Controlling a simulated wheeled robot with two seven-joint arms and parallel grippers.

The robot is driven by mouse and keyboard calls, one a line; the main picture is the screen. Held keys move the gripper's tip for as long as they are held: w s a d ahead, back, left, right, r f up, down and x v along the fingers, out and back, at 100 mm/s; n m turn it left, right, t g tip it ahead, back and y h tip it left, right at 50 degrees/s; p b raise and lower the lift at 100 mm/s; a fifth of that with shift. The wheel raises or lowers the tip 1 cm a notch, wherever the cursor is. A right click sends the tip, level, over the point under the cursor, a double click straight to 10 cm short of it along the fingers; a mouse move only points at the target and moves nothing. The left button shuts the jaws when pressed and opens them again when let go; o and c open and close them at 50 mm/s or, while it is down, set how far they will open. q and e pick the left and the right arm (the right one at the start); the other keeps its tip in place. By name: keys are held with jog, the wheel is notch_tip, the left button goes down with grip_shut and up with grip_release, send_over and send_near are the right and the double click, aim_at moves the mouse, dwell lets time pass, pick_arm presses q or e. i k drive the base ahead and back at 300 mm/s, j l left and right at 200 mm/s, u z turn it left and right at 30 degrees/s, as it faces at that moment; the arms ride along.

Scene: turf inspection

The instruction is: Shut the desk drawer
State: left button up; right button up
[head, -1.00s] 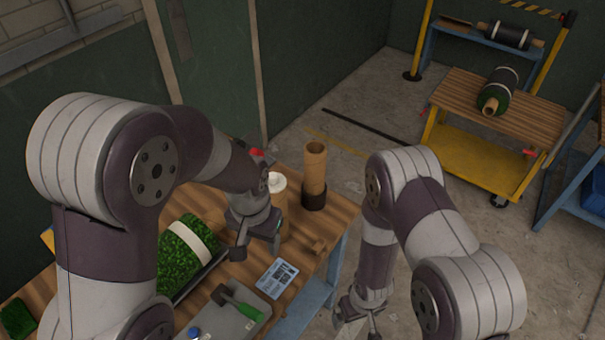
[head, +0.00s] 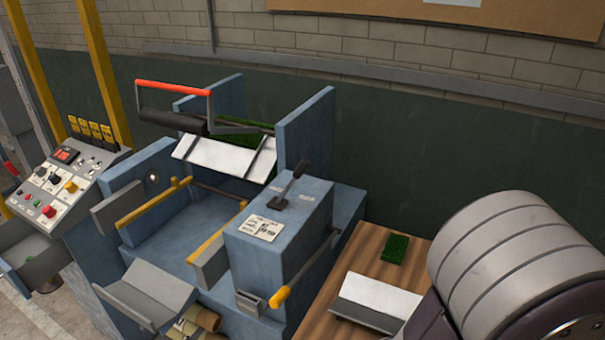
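A wooden tabletop (head: 345,283) shows at the lower right, partly hidden by my own arm. Neither of my grippers is in view; only an upper link of my arm fills the lower right corner.
A blue machine (head: 295,225) with a lever (head: 290,185) and a red-handled bar (head: 174,86) stands in the middle. A control panel (head: 66,177) is at left. A green turf patch (head: 395,248) and a grey-white angled plate (head: 376,301) lie on the tabletop.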

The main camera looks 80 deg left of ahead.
aim_at(20, 240)
jog(key=k+u, duration=0.2)
jog(key=u, duration=0.3)
jog(key=k+u, duration=0.2)
jog(key=u, duration=0.3)
jog(key=k+j+u, duration=0.1)
jog(key=u, duration=0.4)
jog(key=k+j+u, duration=0.2)
jog(key=u, duration=2.6)
jog(key=i+j, duration=0.1)
jog(key=i, duration=0.45)
jog(key=i+j, duration=0.1)
jog(key=i, duration=0.45)
jog(key=i+j+z, duration=0.1)
jog(key=i, duration=0.45)
jog(key=i+j, duration=0.1)
jog(key=i, duration=0.45)
